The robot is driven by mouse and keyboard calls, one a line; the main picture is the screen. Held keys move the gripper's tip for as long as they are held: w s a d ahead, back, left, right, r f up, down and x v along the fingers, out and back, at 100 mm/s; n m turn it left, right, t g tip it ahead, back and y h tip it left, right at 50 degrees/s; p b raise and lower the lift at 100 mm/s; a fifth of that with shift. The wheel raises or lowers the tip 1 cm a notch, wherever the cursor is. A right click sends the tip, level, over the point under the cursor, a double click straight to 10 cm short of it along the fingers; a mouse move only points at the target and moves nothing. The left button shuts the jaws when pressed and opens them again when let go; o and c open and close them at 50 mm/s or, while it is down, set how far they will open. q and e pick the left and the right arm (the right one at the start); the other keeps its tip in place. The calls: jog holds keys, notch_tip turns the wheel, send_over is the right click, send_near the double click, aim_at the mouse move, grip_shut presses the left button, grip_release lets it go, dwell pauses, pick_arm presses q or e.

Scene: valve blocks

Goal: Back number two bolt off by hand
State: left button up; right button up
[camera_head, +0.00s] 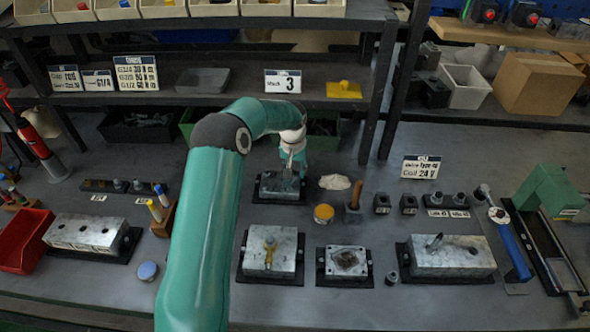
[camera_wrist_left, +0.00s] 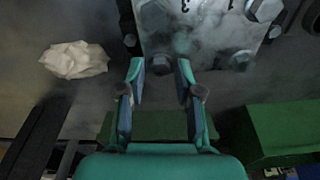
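A metal block (camera_head: 281,187) sits on a black base at the back middle of the bench, with my left gripper (camera_head: 292,160) above it. In the left wrist view the block (camera_wrist_left: 205,35) fills the top, with stamped marks including a 3. Hex bolts show on it: one at its right edge (camera_wrist_left: 264,10), one lower right (camera_wrist_left: 240,60), and a dark bolt head (camera_wrist_left: 160,65) near its lower edge. My left gripper (camera_wrist_left: 161,70) has its fingers apart, on either side of that dark head. Contact is too dim to tell. My right gripper is not in view.
A crumpled white cloth (camera_head: 334,182) lies right of the block, near a yellow-topped tin (camera_head: 323,213) and a wooden-handled tool (camera_head: 355,195). Green bins stand behind under the shelf. Other metal blocks (camera_head: 270,250) sit along the front.

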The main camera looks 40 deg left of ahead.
pick_arm(q)
jog(key=shift+m, duration=0.6)
jog(key=shift+c, duration=0.2)
grip_shut()
